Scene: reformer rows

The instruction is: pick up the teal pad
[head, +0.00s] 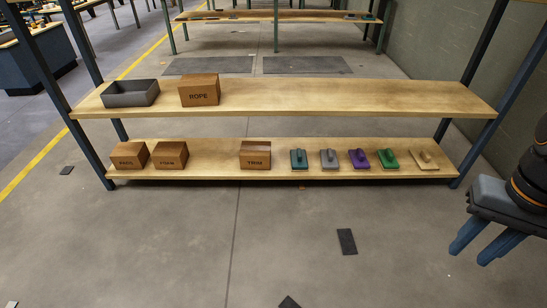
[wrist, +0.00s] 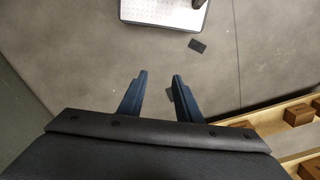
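The teal pad (head: 299,159) sits on the lower shelf of the wooden rack in the head view, a small block with a raised grip on top. It is the leftmost in a row of similar pads, beside a grey one (head: 328,159). My gripper (head: 478,250) is at the right edge of the head view, in front of the rack and well apart from the pad. In the wrist view its two blue fingers (wrist: 158,82) stand apart with nothing between them but floor. The teal pad is not seen in the wrist view.
Purple (head: 358,159), green (head: 388,160) and tan (head: 424,160) pads continue the row. Brown boxes (head: 255,155) stand left on the lower shelf. The upper shelf (head: 350,97) overhangs it, holding a grey bin (head: 130,93) and ROPE box (head: 199,90). Floor in front is mostly clear.

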